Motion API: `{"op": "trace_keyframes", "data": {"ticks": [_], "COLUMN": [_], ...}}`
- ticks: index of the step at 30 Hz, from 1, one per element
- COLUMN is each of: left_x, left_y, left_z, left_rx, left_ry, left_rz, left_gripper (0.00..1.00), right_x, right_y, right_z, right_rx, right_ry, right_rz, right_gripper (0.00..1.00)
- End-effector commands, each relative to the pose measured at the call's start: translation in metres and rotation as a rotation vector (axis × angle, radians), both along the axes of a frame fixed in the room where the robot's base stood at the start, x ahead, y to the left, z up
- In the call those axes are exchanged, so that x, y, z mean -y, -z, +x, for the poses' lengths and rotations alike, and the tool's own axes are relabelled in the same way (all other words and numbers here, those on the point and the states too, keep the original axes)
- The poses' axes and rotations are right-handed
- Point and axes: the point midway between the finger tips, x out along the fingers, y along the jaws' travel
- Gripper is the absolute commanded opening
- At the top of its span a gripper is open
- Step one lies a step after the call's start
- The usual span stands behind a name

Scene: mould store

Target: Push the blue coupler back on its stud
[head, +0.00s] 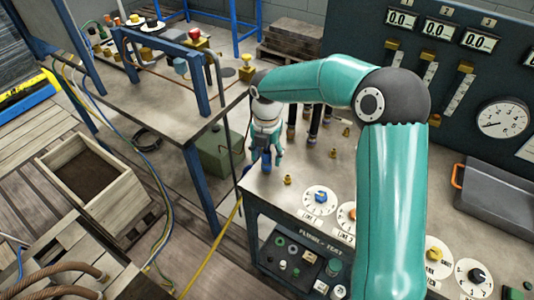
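The blue coupler (266,160) shows small near the left end of the test bench top (310,172). My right gripper (266,155) points down over it from above, with one finger on each side of the coupler. At this size I cannot tell whether the fingers press on it or stand apart from it. The stud under the coupler is hidden, so I cannot tell whether the coupler is seated. A bare brass stud (287,180) stands just right of it. My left gripper is not in view.
Dark couplers (313,125) and brass fittings stand behind the gripper. White dials (320,198) line the bench's front. A gauge panel (445,70) rises behind. A second table (165,85), a green box (220,152) and a wooden crate (92,188) stand to the left.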

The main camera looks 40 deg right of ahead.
Motion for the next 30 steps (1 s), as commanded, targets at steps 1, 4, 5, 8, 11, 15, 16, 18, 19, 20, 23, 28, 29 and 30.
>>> {"op": "trace_keyframes", "data": {"ticks": [1,4,5,8,11,15,16,18,19,20,23,28,29,30], "left_x": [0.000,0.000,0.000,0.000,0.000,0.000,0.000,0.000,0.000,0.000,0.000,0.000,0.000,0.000], "left_y": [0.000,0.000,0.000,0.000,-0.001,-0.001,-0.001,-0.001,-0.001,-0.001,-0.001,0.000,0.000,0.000], "left_z": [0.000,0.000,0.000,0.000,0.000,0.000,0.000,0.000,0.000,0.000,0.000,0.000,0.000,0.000], "left_rx": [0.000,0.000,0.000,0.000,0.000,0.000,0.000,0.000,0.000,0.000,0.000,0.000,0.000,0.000], "left_ry": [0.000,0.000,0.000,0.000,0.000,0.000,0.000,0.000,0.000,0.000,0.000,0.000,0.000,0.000], "left_rz": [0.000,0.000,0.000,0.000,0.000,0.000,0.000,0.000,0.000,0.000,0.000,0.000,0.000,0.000], "left_gripper": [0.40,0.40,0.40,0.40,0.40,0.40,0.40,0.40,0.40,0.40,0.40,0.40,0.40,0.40], "right_x": [0.000,0.000,0.000,0.000,0.000,0.000,0.000,0.000,0.000,0.000,0.000,0.000,0.000,0.000], "right_y": [0.000,0.000,0.000,-0.001,-0.007,-0.026,-0.031,-0.045,-0.051,-0.057,-0.078,-0.105,-0.108,-0.112], "right_z": [0.000,0.000,0.000,0.000,0.001,0.001,0.001,0.002,0.002,0.002,0.002,0.002,0.002,0.002], "right_rx": [0.000,0.000,-0.001,0.000,0.003,0.004,0.006,0.006,0.006,0.006,0.006,0.004,0.001,0.003], "right_ry": [0.000,0.000,0.000,0.000,0.000,0.001,0.001,0.000,0.000,0.000,0.000,0.000,0.000,0.000], "right_rz": [0.000,0.000,0.000,0.000,0.000,0.000,0.000,-0.001,-0.001,-0.001,-0.001,0.000,0.000,0.000], "right_gripper": [0.57,0.57,0.57,0.57,0.57,0.57,0.57,0.57,0.57,0.57,0.57,0.57,0.57,0.57]}}
